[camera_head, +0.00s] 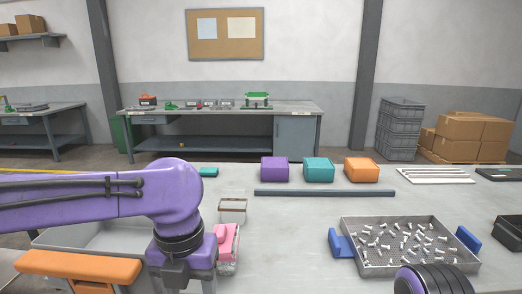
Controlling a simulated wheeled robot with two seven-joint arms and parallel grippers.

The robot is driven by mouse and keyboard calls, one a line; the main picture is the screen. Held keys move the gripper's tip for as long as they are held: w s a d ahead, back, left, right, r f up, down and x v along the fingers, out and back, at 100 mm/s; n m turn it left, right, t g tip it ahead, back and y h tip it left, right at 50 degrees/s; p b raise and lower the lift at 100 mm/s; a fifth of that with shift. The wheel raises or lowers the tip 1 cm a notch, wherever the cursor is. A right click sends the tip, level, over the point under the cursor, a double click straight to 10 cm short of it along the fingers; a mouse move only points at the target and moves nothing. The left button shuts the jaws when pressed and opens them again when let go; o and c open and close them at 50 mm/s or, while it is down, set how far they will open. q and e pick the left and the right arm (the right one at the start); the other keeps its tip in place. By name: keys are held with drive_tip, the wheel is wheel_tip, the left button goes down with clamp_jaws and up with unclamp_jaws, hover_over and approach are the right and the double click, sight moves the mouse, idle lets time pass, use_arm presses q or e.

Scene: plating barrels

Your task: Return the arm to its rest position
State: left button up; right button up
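My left arm (110,193), purple, reaches in from the left and bends down at its wrist. The top of my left gripper (182,276) shows at the bottom edge, over the grey bin with the orange handle; its fingertips are cut off, so its opening and any load are hidden. Only a dark ringed, purple link of my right arm (434,281) shows at the bottom right, in front of the parts tray; my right gripper is out of view. A pink-topped object (226,243) stands just right of my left wrist, partly covered by it.
A mesh tray (370,268) with blue handles holds several white parts. A grey bin (75,238) has an orange handle (78,266). Purple (274,169), teal (318,169) and orange (361,169) blocks stand behind a dark bar (324,192). The table's middle (290,235) is clear.

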use_arm(q)
drive_tip(key=w+d+f+n+t+h, duration=0.1)
drive_tip(key=w+d+n+t+h, duration=0.1)
drive_tip(key=d+n+h, duration=0.45)
drive_tip(key=w+d+f+n+t+h, duration=0.1)
drive_tip(key=w+d+n, duration=0.15)
drive_tip(key=n, duration=0.75)
drive_tip(key=w+a+f+n+t+y, duration=0.2)
drive_tip(key=a+f+n+t, duration=0.15)
drive_tip(key=f+n, duration=0.65)
drive_tip(key=w+a+f+n+t+y, duration=0.15)
drive_tip(key=a+f+n, duration=0.25)
drive_tip(key=f+n, duration=0.6)
drive_tip(key=s+a+f+n+y, duration=0.4)
drive_tip(key=s+a+f+n, duration=0.2)
drive_tip(key=a+f, duration=0.4)
drive_tip(key=s+a+f+g+y, duration=0.1)
drive_tip(key=s+a+f, duration=0.2)
drive_tip(key=s, duration=0.4)
drive_tip(key=s+a+f+g+y, duration=0.1)
drive_tip(key=s+a+f+g, duration=0.1)
drive_tip(key=s, duration=0.5)
drive_tip(key=s+a+f+g+y, duration=0.1)
drive_tip(key=s+a+f, duration=0.4)
drive_tip(key=s, duration=0.2)
drive_tip(key=shift+s+f+n+g, duration=0.25)
drive_tip(key=shift+s+n+g, duration=0.1)
drive_tip(key=shift+s+g, duration=0.05)
drive_tip(key=shift+a, duration=0.1)
